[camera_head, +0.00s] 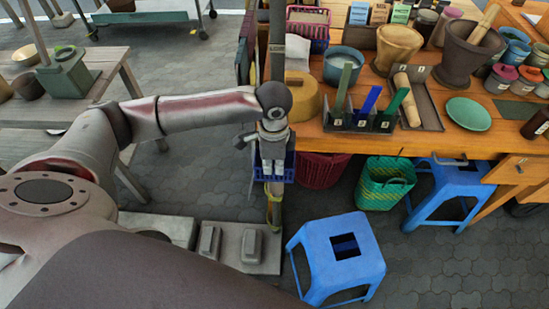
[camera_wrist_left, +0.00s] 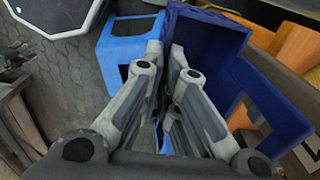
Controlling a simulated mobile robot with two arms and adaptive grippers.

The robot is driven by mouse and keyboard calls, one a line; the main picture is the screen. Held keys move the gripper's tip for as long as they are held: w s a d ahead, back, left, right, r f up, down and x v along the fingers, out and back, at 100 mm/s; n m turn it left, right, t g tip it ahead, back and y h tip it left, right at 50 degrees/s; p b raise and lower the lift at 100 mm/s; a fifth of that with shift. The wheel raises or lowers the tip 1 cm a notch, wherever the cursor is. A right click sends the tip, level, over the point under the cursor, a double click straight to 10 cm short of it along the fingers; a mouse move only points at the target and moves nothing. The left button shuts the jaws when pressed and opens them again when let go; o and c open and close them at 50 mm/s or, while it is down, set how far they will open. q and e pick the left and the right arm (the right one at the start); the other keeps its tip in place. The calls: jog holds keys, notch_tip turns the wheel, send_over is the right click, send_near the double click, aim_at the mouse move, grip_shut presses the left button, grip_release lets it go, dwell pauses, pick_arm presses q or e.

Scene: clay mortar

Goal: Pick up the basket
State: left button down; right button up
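A blue basket (camera_head: 288,166) is at the front left end of the wooden table, in front of a vertical post. My left gripper (camera_head: 272,170) points down at it and covers part of it. In the left wrist view the dark blue basket (camera_wrist_left: 218,38) lies just beyond the fingers. The two fingertips (camera_wrist_left: 166,50) are close together, with the basket's near edge between them. The fingers hide the exact contact. My right gripper is in neither view.
A blue stool (camera_head: 340,255) stands on the floor to the right, with a green basket (camera_head: 385,184) and a dark red basket (camera_head: 322,170) under the table. The wooden table (camera_head: 440,144) holds mortars, bowls and a tool holder. A grey-topped table (camera_head: 60,125) stands left, with paved floor between.

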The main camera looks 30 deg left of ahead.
pick_arm(q)
jog(key=s+d+r+p, duration=0.2)
jog(key=s+d+r, duration=0.2)
jog(key=s+r, duration=0.2)
jog(key=shift+s+r, duration=0.15)
jog(key=shift+s, duration=1)
jog(key=s+d+p, duration=0.4)
jog(key=s+p, duration=0.1)
jog(key=s, duration=0.4)
jog(key=shift+d, duration=0.2)
dwell(0.8)
dwell(0.4)
